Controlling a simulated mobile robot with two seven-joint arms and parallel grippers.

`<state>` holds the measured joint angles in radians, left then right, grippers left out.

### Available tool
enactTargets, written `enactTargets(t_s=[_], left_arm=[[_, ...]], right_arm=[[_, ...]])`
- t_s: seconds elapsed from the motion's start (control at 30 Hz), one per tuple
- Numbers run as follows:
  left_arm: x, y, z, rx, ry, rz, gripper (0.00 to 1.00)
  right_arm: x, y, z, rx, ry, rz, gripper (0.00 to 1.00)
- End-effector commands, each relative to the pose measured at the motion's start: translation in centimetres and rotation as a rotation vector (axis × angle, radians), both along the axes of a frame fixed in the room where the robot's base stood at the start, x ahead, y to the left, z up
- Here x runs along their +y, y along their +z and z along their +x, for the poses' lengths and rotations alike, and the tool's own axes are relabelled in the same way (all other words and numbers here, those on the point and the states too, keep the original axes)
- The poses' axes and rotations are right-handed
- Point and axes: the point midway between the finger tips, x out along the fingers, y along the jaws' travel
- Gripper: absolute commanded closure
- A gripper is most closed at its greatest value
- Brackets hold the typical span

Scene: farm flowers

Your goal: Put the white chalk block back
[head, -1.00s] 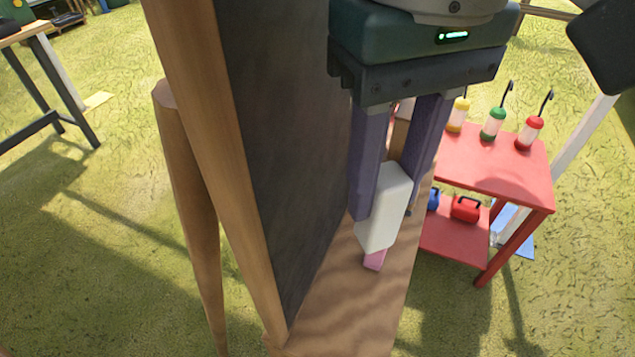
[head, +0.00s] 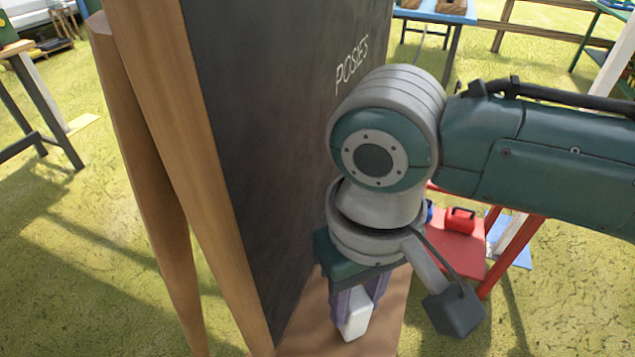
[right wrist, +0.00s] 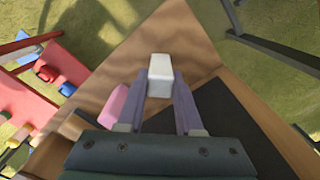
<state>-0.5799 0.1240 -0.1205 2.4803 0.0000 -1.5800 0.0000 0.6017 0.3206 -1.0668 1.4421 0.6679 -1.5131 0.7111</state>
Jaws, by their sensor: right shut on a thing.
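The white chalk block (head: 357,318) is between the fingers of my right gripper (head: 354,303), which is shut on it, low beside the chalkboard (head: 270,130). It sticks out past the fingertips in the right wrist view (right wrist: 161,66). The block is over the board's wooden ledge (head: 385,338); I cannot tell whether it touches it. A pink chalk block (right wrist: 115,104) lies on the ledge next to the left finger in the right wrist view; it is hidden in the head view. My left gripper is not in view.
The chalkboard has a wooden frame and legs and bears the white word POSIES. A red shelf stand (head: 478,258) with a red box (head: 460,220) stands behind my right arm. A blue table (head: 440,12) is farther back. Grass lies all around.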

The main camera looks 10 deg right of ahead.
Motion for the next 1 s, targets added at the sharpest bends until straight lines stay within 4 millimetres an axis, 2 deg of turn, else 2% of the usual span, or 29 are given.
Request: enactTargets(t_s=[0.37, 0.4, 0.63, 0.87, 1.0], left_arm=[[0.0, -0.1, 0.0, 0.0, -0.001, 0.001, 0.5], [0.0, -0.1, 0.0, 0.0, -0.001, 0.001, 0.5], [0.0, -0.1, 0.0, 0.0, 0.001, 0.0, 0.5], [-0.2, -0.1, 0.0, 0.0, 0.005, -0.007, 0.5], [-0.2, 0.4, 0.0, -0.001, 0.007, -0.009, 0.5]], right_arm=[[0.0, -0.5, 0.0, -0.001, -0.001, 0.001, 1.0], [0.0, -0.4, 0.0, -0.001, -0.001, 0.001, 0.61], [0.0, -0.4, 0.0, -0.001, 0.0, 0.001, 0.36], [0.0, -0.3, 0.0, -0.001, 0.0, 0.001, 0.36], [0.1, 0.8, 0.0, -0.002, 0.0, 0.002, 0.36]])
